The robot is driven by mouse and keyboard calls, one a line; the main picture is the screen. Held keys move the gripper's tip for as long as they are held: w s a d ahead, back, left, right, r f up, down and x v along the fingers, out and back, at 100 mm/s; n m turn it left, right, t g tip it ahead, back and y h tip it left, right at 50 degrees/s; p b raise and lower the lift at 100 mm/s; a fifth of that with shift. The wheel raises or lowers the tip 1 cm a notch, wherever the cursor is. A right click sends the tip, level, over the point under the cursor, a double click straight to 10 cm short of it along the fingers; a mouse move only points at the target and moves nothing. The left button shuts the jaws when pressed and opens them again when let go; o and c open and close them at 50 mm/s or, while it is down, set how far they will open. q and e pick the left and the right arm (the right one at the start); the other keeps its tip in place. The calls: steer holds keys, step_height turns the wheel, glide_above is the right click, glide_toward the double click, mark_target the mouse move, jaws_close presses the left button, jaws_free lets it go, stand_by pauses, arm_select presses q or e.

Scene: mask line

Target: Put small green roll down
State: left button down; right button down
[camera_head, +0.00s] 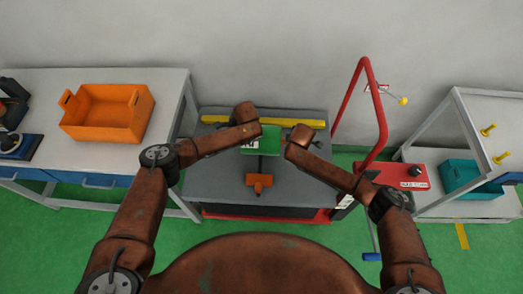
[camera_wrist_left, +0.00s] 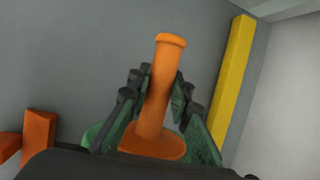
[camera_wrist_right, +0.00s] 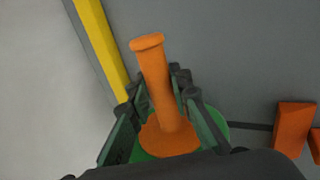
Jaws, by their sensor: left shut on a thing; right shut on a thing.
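The small green roll (camera_head: 264,141) is in the middle of the head view, over the grey top of the machine, between my two grippers. It has an orange spindle end on each side. My left gripper (camera_wrist_left: 158,100) is shut around one orange spindle end (camera_wrist_left: 163,75); the roll's green edge (camera_wrist_left: 98,133) shows behind the fingers. My right gripper (camera_wrist_right: 160,100) is shut around the other orange spindle end (camera_wrist_right: 153,75), with green (camera_wrist_right: 217,131) behind it. My arms hide part of the roll in the head view. I cannot tell whether it touches anything below.
The grey machine top (camera_head: 212,180) carries an orange bracket (camera_head: 259,182) in front and a yellow bar (camera_head: 307,124) behind. A red frame (camera_head: 373,100) rises at right. An orange crate (camera_head: 105,115) stands on the left table; a teal bin (camera_head: 467,178) is at right.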

arm_select(q)
steer(key=shift+d+f, duration=0.1)
arm_select(e)
steer(key=shift+a, duration=0.15)
